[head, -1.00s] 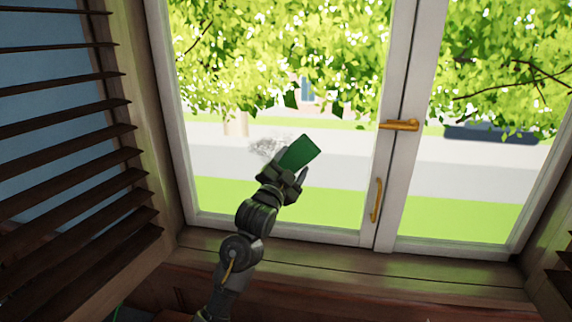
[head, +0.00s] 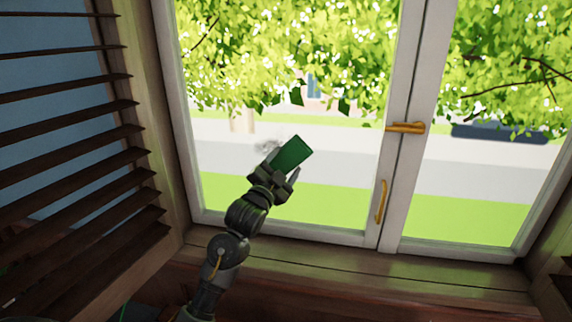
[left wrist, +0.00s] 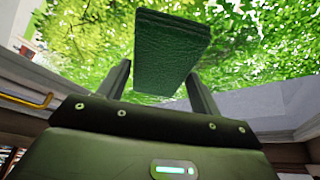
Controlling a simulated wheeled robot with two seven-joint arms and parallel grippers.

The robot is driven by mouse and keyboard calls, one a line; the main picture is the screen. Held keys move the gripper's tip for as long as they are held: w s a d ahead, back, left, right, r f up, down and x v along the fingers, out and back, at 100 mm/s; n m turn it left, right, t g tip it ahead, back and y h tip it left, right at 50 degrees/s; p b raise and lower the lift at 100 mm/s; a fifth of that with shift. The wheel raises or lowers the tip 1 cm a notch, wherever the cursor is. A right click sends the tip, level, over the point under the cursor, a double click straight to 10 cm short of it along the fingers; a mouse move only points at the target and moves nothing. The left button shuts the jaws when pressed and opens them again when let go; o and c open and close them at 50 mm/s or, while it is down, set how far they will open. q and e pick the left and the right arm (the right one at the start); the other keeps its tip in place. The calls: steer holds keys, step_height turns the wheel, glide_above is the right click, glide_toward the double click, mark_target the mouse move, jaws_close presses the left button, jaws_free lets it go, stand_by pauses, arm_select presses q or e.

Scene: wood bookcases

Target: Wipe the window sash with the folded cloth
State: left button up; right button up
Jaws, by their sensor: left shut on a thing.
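The folded cloth (head: 294,154) is dark green and flat. My left gripper (head: 277,170) is shut on it, in front of the left window sash (head: 196,150). The left wrist view also shows the cloth (left wrist: 172,55) between the two fingers, projecting past their tips. The sash has a white frame around clear glass. A small, faint grey smudge (head: 267,146) shows on its glass, just left of the cloth and partly behind the gripper. I cannot tell whether the cloth touches the glass. My right gripper is not in view.
A brass handle (head: 405,128) and a brass pull (head: 382,202) sit on the frame right of the cloth. A dark slatted shutter (head: 70,150) stands at the left. The wooden sill (head: 340,268) below is bare.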

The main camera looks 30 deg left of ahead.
mark_target(274, 159)
arm_select(q)
steer(key=shift+s+a+p, duration=0.25)
steer(key=shift+a+p, duration=0.05)
steer(key=shift+a, duration=0.85)
steer(key=shift+s+a, duration=0.25)
steer(key=shift+a, duration=0.35)
steer(key=shift+a, duration=0.1)
steer(key=shift+s+a+p, duration=0.25)
steer(key=shift+s+a, duration=0.05)
steer(key=shift+a, duration=0.5)
steer(key=shift+s+a+p, duration=0.25)
steer(key=shift+s+a, duration=0.05)
steer(key=shift+a, duration=0.5)
steer(key=shift+a, duration=0.1)
steer(key=shift+s+a+r, duration=0.1)
steer(key=shift+s+a, duration=0.2)
steer(key=shift+a, duration=0.55)
steer(key=shift+s+a, duration=0.3)
steer(key=shift+a, duration=0.5)
step_height(274, 159, up, 3)
steer(key=p, duration=0.3)
